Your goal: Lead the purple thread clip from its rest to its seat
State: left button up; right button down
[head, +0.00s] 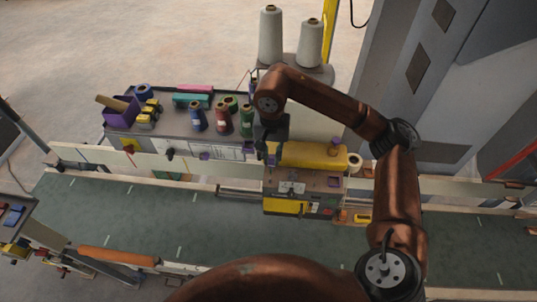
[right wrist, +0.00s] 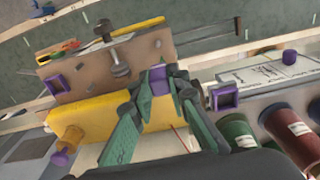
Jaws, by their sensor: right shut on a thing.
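My right gripper (right wrist: 160,82) is shut on the purple thread clip (right wrist: 158,79), which shows between its green fingertips in the right wrist view. In the head view the right gripper (head: 271,150) is at the left end of the yellow machine head. A purple square socket (right wrist: 54,83) is on the brown machine face, apart from the clip; it also shows in the head view (head: 333,181). Another purple square socket (right wrist: 226,97) is on the grey bench side and looks empty. I cannot tell which socket is rest or seat. My left gripper is not in view.
The yellow machine head (head: 310,155) stands behind the brown face. A metal post with a knob (right wrist: 120,70) sticks out from that face. Thread spools (head: 220,118) and a purple bin (head: 122,113) stand on the bench at left. The green conveyor (head: 150,215) is clear in front.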

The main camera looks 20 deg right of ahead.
jog(key=shift+f, duration=0.5)
jog(key=shift+w+f, duration=0.15)
jog(key=shift+f, duration=0.15)
jog(key=s+d, duration=0.2)
jog(key=d, duration=0.2)
jog(key=s+d, duration=0.3)
jog(key=d, duration=0.1)
jog(key=s+d, duration=0.2)
jog(key=d, duration=0.3)
jog(key=shift+s+f, duration=0.15)
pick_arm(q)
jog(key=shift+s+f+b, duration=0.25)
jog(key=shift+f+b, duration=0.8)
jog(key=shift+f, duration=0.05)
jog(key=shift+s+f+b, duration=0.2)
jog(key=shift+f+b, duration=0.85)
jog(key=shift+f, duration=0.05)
pick_arm(e)
jog(key=shift+f, duration=2.2)
jog(key=shift+r, duration=0.1)
